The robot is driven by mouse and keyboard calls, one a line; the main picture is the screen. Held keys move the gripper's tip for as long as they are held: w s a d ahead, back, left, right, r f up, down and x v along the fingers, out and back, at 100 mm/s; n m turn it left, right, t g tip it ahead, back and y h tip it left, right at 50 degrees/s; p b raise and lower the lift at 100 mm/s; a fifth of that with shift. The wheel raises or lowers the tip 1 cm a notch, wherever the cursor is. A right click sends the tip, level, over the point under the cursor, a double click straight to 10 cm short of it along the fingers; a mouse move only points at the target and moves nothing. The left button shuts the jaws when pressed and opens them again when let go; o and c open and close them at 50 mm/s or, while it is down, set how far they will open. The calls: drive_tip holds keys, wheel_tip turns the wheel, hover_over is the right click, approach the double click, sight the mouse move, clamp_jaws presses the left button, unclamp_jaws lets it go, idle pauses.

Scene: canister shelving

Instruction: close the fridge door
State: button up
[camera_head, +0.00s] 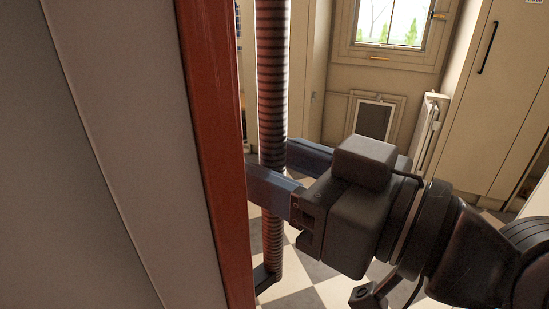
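The fridge door (110,150) fills the left side of the head view, close to the camera, with a grey panel and a red edge (215,130). It appears to stand open. A dark, ribbed vertical handle (272,80) runs along the door's right side, with a bracket at its lower end. My gripper (277,170) reaches in from the right at mid-height. One blue-grey finger passes in front of the handle and the other behind it. I cannot tell whether the fingers press on the handle.
Behind are a window (393,22), a small framed flap (374,118) in the wall and a white radiator (430,130). A tall cream cabinet (510,90) stands at the right. The visible checkered floor (300,280) looks clear. The fridge body is not clearly visible.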

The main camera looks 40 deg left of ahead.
drive_tip(key=shift+c, duration=0.3)
clamp_jaws()
drive_tip(key=shift+s, duration=0.1)
